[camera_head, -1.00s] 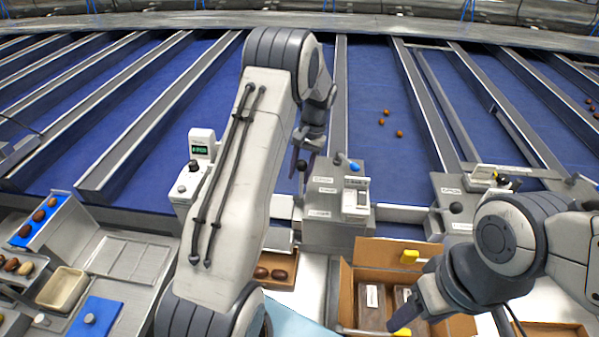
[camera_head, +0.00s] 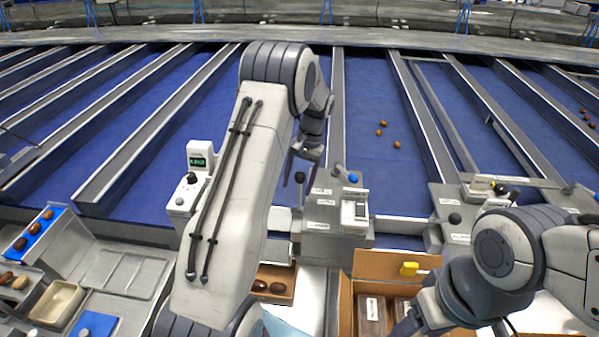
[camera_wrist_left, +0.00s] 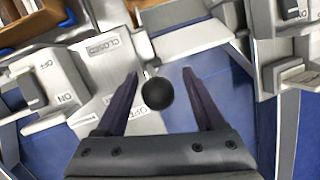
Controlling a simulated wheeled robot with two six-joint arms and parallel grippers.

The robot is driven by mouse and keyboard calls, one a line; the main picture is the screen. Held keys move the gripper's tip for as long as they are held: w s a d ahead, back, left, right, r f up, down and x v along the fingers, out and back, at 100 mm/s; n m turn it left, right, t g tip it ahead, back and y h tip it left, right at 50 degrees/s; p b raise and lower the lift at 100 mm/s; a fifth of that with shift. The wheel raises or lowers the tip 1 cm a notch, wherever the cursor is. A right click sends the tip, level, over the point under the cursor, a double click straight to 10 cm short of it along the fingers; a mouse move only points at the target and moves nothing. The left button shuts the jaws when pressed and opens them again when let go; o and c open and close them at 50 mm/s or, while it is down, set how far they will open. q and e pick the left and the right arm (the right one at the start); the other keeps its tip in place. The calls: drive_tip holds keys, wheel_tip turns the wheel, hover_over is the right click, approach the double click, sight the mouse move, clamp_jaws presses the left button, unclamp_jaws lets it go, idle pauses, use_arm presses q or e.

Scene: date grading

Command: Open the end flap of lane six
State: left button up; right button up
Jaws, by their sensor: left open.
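A grey flap control box (camera_head: 336,240) with OPEN and CLOSED labels stands at the lane ends, beside the lane with several dates. Its lever ends in a black ball knob (camera_head: 299,178). My left gripper (camera_head: 301,170) is open just above the box's left side, around the knob in the picture. In the left wrist view the knob (camera_wrist_left: 157,93) shows between the two spread fingers of the left gripper (camera_wrist_left: 163,85), with no clear contact. My right gripper (camera_head: 402,328) is low at the cardboard box, its fingertips hard to make out. No lane number is readable.
A similar lever box (camera_head: 452,208) stands to the right. An open cardboard box (camera_head: 379,264) with packs is in front. A display post (camera_head: 198,160) stands left, past my left forearm. Metal dividers (camera_head: 340,110) separate the blue lanes.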

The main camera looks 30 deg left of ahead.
use_arm(q)
drive_tip(key=b+v, duration=0.2)
drive_tip(key=v, duration=0.8)
drive_tip(key=shift+b, duration=0.3)
